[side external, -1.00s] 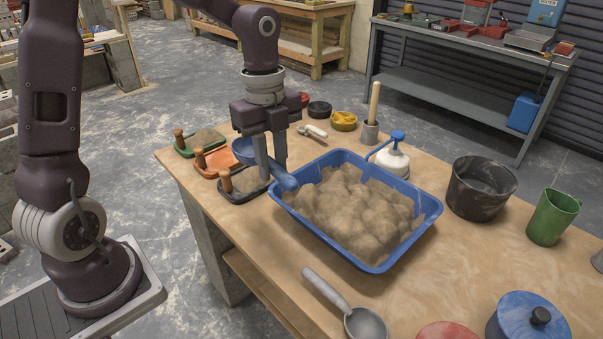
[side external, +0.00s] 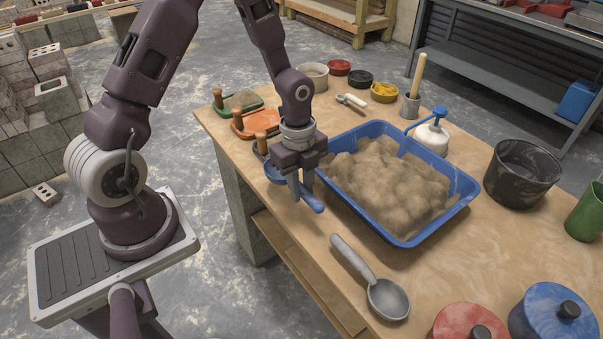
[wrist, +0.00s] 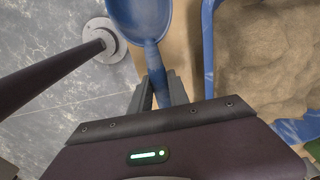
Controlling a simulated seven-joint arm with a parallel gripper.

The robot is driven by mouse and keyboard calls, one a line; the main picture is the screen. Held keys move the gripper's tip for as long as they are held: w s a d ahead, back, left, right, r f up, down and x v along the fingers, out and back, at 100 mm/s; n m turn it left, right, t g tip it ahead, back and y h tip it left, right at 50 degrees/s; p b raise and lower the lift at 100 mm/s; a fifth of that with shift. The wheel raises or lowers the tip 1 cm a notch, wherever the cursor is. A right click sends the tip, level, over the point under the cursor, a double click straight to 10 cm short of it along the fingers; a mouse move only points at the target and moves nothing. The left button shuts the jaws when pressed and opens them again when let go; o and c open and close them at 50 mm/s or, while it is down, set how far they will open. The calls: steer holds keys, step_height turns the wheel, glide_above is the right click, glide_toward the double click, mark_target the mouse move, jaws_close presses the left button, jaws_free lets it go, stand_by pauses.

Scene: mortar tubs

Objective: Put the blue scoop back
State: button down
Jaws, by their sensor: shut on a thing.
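The blue scoop (side external: 313,200) is held by its handle in my gripper (side external: 302,192), near the left edge of the table. Its bowl is partly hidden behind my gripper in the side view. In the wrist view the scoop's blue bowl (wrist: 140,17) points away at the top, and the handle runs between the two fingers of my gripper (wrist: 158,92). The bowl looks empty in that view. The scoop is beside the blue tray (side external: 385,234) of sand, outside its left wall. The height of the scoop above the table is hard to tell.
A metal scoop (side external: 388,298) lies in front of the tray. Floats with wooden knobs, such as the orange one (side external: 247,124), stand at the back left. A black bucket (side external: 520,175) and a white pump bottle (side external: 431,138) are to the right. Bare tabletop lies left of the metal scoop.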

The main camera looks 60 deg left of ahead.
steer(key=shift+f, duration=1.85)
steer(key=shift+f, duration=0.4)
steer(key=c, duration=1.2)
jaws_free()
steer(key=shift+o, duration=0.2)
steer(key=shift+n+t+y, duration=0.3)
steer(key=shift+n+y, duration=0.1)
steer(key=shift+n, duration=0.5)
steer(key=r, duration=1.1)
steer(key=shift+s+a+r, duration=0.2)
steer(key=shift+a+r, duration=0.1)
steer(key=shift+a, duration=0.1)
steer(key=s+d+r+n+t, duration=0.2)
steer(key=s+r+n, duration=0.6)
steer(key=r, duration=0.1)
steer(key=s+d+r+n+t, duration=0.2)
steer(key=s+r+n+t, duration=0.1)
steer(key=s+r+n, duration=0.5)
steer(key=shift+d+v, duration=0.25)
steer(key=shift+v, duration=0.95)
